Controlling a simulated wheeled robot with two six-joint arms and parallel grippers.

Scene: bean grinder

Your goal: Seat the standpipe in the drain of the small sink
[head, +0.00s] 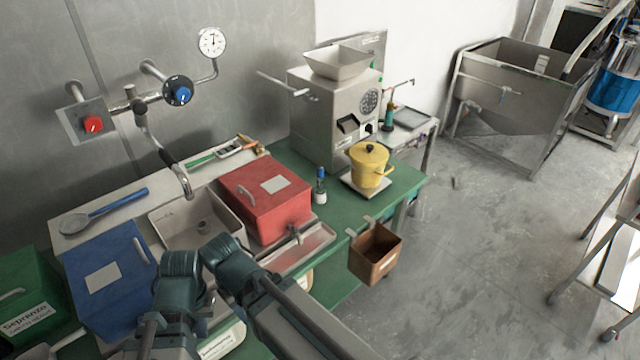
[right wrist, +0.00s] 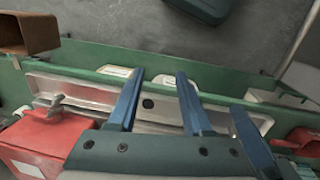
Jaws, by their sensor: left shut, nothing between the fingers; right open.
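The small steel sink (head: 176,222) is set in the bench between a blue box and a red box, below a curved tap. Its round drain (head: 203,227) shows on the sink floor; my arms cover the near part of the sink. I cannot make out the standpipe for certain in either view. My left gripper (head: 182,263) is at the sink's near edge, shut and empty, with its fingertips hidden.
The blue box (head: 112,270) and red box (head: 265,200) flank the sink. The curved tap (head: 178,172) hangs over it. A blue spoon (head: 105,212) lies on the back ledge. A brown bin (head: 375,255) hangs at the bench's front edge. A yellow pot (head: 370,166) stands by the grinder.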

